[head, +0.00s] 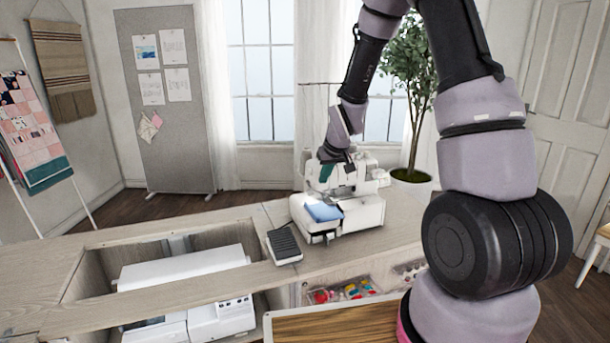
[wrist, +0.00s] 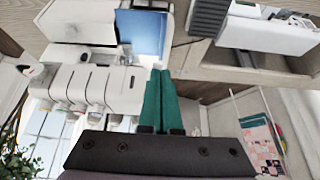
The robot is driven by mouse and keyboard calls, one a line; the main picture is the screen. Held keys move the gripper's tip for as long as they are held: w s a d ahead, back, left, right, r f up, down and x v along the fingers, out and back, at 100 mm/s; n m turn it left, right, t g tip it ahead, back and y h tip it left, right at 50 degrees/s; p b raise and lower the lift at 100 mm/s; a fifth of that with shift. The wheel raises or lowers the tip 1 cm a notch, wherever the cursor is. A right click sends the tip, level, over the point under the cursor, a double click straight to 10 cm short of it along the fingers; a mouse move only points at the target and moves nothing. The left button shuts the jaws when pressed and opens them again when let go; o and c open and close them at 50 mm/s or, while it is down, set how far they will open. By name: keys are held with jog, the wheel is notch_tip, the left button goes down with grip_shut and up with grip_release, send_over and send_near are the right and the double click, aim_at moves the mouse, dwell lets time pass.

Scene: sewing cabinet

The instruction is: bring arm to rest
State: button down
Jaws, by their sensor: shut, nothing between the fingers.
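My gripper (head: 325,175) is in front of the upper part of a white sewing machine (head: 362,215) in the head view, with its fingers pointing down. In the wrist view its green fingers (wrist: 160,72) lie side by side, shut and empty. The white machine (wrist: 85,85) fills the left of that view, with a blue piece (wrist: 141,32) on its bed beyond the fingertips. Whether the fingers touch the machine cannot be told. My arm arches down from the top of the head view.
A dark foot pedal (head: 284,244) lies left of the machine on the wooden cabinet top (head: 225,222). Another white machine (head: 185,268) sits in the cabinet's recess. An open drawer (head: 343,292) holds colourful items. A potted plant (head: 412,95) and windows stand behind.

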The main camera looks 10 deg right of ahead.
jog(key=s+d+r+m, duration=0.2)
jog(key=s+r, duration=0.4)
jog(key=r, duration=0.4)
jog(key=s+d+r+m, duration=0.1)
jog(key=s+d+r, duration=0.1)
jog(key=s+r, duration=0.5)
jog(key=s+r+m, duration=0.1)
jog(key=s+r, duration=0.4)
jog(key=s, duration=0.3)
jog(key=s+r+m+t, duration=0.1)
jog(key=s+r+m, duration=0.1)
jog(key=s+r, duration=0.3)
jog(key=s, duration=0.2)
jog(key=shift+s+d+r+y, duration=0.15)
jog(key=shift+s+r+y, duration=0.15)
jog(key=shift+s+y, duration=0.1)
